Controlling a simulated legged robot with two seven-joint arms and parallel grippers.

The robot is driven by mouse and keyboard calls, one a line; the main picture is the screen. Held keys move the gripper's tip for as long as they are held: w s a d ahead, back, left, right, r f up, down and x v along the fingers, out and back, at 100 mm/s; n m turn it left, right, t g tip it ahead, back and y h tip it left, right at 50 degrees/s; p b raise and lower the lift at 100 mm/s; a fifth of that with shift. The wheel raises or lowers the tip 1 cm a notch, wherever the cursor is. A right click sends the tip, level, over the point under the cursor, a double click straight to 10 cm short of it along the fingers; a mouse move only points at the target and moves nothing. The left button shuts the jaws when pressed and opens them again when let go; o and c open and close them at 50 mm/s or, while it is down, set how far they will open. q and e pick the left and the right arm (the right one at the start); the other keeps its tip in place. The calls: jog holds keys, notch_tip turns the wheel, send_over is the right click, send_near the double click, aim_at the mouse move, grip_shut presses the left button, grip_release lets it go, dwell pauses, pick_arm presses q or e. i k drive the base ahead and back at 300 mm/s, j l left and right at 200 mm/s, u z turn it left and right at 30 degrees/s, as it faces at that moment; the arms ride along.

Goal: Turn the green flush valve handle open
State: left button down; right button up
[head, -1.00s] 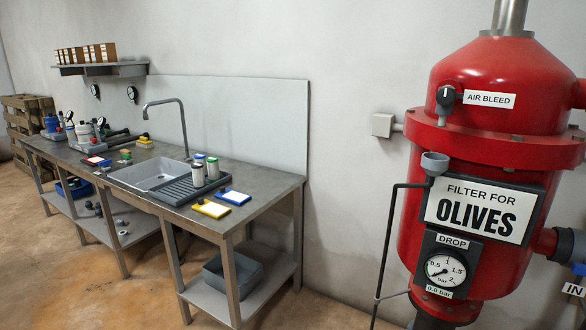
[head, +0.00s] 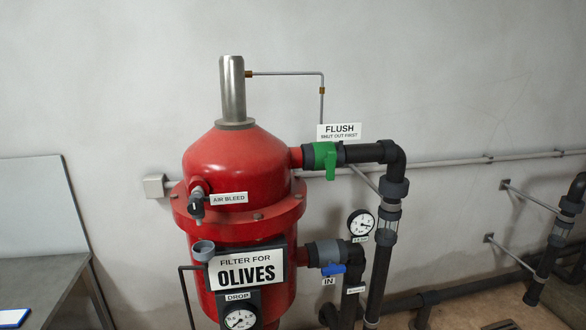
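The green flush valve handle (head: 330,165) hangs downward from a green valve body at the upper right of the red filter tank (head: 238,168). The valve sits on a dark horizontal pipe (head: 365,153). A white FLUSH label (head: 339,131), with smaller print that reads "shut out first", is just above it. Neither of my grippers shows in the head view.
Right of the tank are a blue inlet valve handle (head: 333,269), a round gauge (head: 361,223) and dark vertical pipes (head: 383,255). The metal table (head: 50,277) is at far left.

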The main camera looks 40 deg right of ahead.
aim_at(330, 163)
jog(key=z, duration=1.55)
